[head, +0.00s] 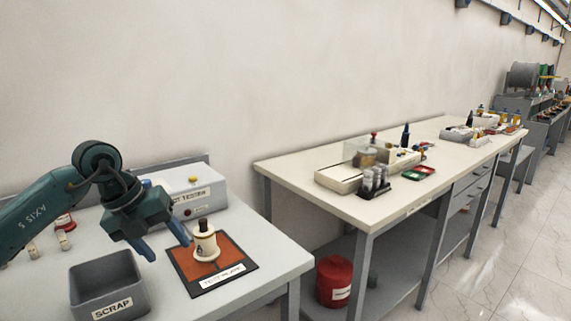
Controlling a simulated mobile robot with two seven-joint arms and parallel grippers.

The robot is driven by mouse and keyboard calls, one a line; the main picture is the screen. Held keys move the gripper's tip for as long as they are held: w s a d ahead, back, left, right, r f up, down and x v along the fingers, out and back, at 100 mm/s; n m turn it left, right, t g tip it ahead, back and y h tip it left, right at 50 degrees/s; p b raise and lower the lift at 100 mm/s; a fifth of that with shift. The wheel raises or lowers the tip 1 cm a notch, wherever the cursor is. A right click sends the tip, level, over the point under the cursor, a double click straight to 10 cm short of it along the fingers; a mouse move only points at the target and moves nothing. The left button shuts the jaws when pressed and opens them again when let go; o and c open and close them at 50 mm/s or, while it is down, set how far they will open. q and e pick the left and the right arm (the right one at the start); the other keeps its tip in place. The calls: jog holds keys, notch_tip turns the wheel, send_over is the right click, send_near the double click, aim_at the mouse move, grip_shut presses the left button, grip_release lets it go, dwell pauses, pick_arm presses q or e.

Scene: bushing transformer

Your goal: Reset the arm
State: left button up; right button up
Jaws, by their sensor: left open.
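My left arm comes in from the left over the near bench. My left gripper (165,246) is open, with two blue fingers pointing down and apart. It hangs between the scrap bin and the bushing, and I see nothing between its fingers. A cream bushing with a dark top (204,243) stands upright on an orange-brown mat (238,254) just right of the right finger. I cannot tell whether that finger touches it. My right gripper is not in view.
A grey bin labelled SCRAP (108,290) stands at the front left. A pale tester box (195,190) sits behind the mat. A second bench (290,165) with trays stands right, with a red bucket (334,281) below.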

pick_arm(q)
jog(key=s+d+f+n+t+h+p, duration=0.1)
jog(key=s+d+n+h, duration=0.1)
jog(key=s+d+h, duration=0.55)
jog(key=s+d+f+n+t+h+p, duration=0.1)
jog(key=s+d+n+h, duration=0.1)
jog(key=d+h, duration=0.95)
jog(key=a+f+n+t+y+p, duration=0.25)
jog(key=f+n+t+y, duration=0.85)
jog(key=n, duration=0.7)
jog(key=s+a+f+n+g+y, duration=0.2)
jog(key=s+f+n+y, duration=0.2)
jog(key=s+f, duration=0.2)
jog(key=s+a+f+n+g+y, duration=0.3)
jog(key=s+f+y, duration=0.1)
jog(key=s+f, duration=0.3)
jog(key=shift+s+a+f+n, duration=0.3)
jog(key=shift+s+n, duration=0.1)
jog(key=shift+s, duration=0.05)
jog(key=shift+c, duration=0.3)
